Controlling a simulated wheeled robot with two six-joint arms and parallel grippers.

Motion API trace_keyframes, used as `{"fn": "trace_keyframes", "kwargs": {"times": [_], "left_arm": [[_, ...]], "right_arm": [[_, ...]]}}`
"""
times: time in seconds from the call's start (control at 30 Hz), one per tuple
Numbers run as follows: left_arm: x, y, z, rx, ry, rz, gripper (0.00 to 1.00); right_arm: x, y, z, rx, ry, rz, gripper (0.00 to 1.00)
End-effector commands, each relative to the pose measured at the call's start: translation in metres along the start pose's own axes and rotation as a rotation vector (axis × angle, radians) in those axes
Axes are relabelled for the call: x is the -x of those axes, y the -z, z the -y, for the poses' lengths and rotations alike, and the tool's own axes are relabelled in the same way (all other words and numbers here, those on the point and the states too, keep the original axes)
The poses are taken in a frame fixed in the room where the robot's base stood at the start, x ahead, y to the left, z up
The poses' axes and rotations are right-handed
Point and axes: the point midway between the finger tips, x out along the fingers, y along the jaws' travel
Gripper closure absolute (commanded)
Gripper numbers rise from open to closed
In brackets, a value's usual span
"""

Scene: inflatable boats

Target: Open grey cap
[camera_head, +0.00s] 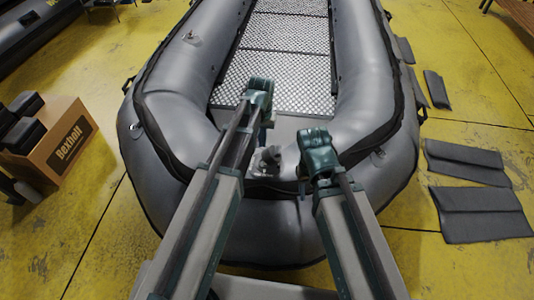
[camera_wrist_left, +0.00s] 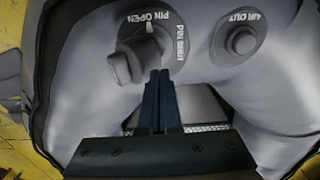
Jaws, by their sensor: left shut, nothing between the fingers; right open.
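The grey cap (camera_wrist_left: 132,58) shows in the left wrist view as a block-shaped knob on a round valve, below white lettering that reads "PIN OPEN". My left gripper (camera_wrist_left: 160,76) is shut and empty, its dark fingers pointing at the valve just right of the cap. I cannot tell whether they touch it. In the head view my left gripper (camera_head: 268,120) hangs over the boat's near end. My right gripper (camera_head: 303,187) is open, low beside the inner edge of the near tube, mostly hidden behind its own arm.
The grey inflatable boat (camera_head: 180,130) fills the middle, with a metal floor (camera_head: 285,65). A second round valve (camera_wrist_left: 242,40), marked "AIR OUT", sits right of the cap. A cardboard box (camera_head: 68,140) stands left; dark flat pads (camera_head: 480,210) lie right on the yellow floor.

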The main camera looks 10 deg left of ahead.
Motion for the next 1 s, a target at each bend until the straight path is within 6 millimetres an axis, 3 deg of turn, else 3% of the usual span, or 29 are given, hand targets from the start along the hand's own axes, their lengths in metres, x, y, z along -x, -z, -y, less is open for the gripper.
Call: {"fn": "trace_keyframes", "kwargs": {"times": [0.43,0.87,1.0], "left_arm": [[0.020,0.001,0.024,0.002,0.002,0.002,1.00],[0.021,0.000,0.026,0.000,0.002,0.002,1.00],[0.021,-0.027,0.010,-0.045,0.014,0.008,1.00]], "right_arm": [[0.020,-0.001,-0.002,0.000,0.000,0.000,0.50],[0.021,-0.001,-0.002,0.000,0.000,0.000,0.50],[0.021,-0.001,-0.002,0.000,0.000,0.000,0.50]]}}
